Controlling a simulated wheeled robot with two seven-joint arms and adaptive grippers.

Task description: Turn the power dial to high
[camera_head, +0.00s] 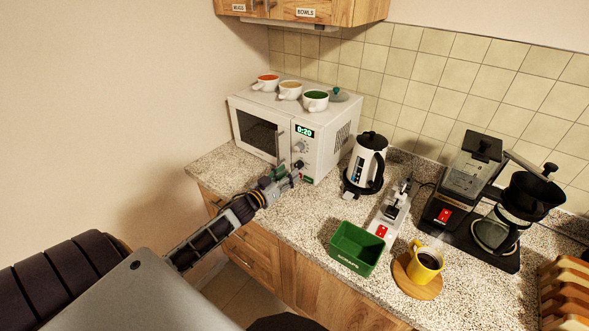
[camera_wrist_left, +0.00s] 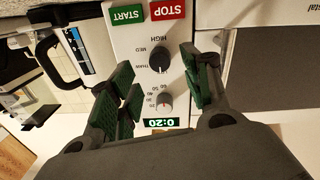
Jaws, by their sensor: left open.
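The white microwave (camera_head: 318,150) stands on the counter with its control panel facing me. In the left wrist view the panel appears upside down. The dark power dial (camera_wrist_left: 160,62) has HIGH, MED and THAW marks around it; which mark it points to is too small to tell. My left gripper (camera_head: 288,177) is in front of the lower panel. In the left wrist view my left gripper (camera_wrist_left: 158,70) is open, with its green-padded fingers on either side of the power dial; I cannot tell whether they touch it. My right gripper is not in view.
A grey timer dial (camera_wrist_left: 164,99), a display (camera_wrist_left: 161,122) reading 0:20, a red STOP button (camera_wrist_left: 167,9) and a green START button (camera_wrist_left: 128,16) share the panel. Several cups (camera_head: 290,90) stand on the microwave. A kettle (camera_head: 367,160) stands close right; a green bin (camera_head: 356,248) is nearer.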

